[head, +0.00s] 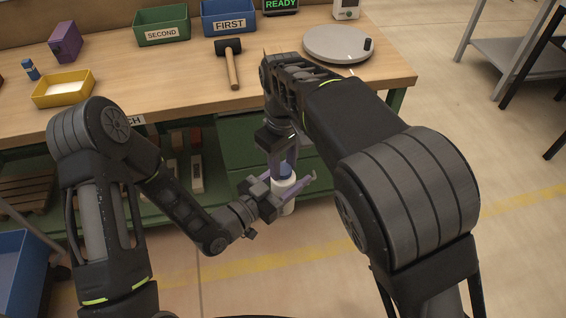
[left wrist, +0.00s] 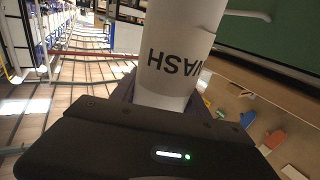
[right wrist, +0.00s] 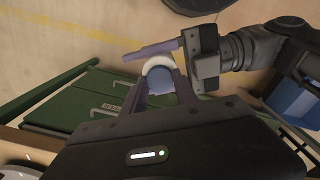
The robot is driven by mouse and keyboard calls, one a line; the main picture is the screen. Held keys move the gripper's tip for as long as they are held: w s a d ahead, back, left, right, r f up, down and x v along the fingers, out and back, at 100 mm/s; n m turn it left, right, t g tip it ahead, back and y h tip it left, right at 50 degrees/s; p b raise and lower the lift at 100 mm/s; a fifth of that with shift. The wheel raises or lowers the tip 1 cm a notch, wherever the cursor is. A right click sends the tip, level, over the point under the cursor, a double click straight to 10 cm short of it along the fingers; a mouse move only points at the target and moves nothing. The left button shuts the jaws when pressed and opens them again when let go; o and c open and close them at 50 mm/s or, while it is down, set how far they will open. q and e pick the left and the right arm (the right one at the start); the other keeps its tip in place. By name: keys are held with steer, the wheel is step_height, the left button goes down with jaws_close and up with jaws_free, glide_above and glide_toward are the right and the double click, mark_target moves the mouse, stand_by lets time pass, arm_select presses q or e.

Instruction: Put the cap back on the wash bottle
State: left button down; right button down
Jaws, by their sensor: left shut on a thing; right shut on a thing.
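The white wash bottle (head: 286,186) is held off the floor in front of the bench, and its WASH label (left wrist: 178,62) shows in the left wrist view. My left gripper (head: 282,187) is shut on the bottle's body from the left. My right gripper (head: 284,160) comes from above and is shut on the blue cap (head: 285,170). In the right wrist view the cap (right wrist: 160,80) lies between the fingertips, over the white top of the bottle (right wrist: 158,64). I cannot tell whether cap and bottle neck touch.
The wooden bench (head: 190,75) carries a mallet (head: 230,62), a green SECOND bin (head: 161,27), a blue FIRST bin (head: 228,18), a yellow tray (head: 63,88), a purple box (head: 65,42) and a round grey plate (head: 338,44).

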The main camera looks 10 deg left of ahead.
steer(key=m, duration=1)
steer(key=shift+m, duration=0.3)
steer(key=c, duration=1)
jaws_free()
steer(key=shift+o, duration=0.2)
steer(key=shift+r, duration=2.2)
steer(key=shift+c, duration=0.4)
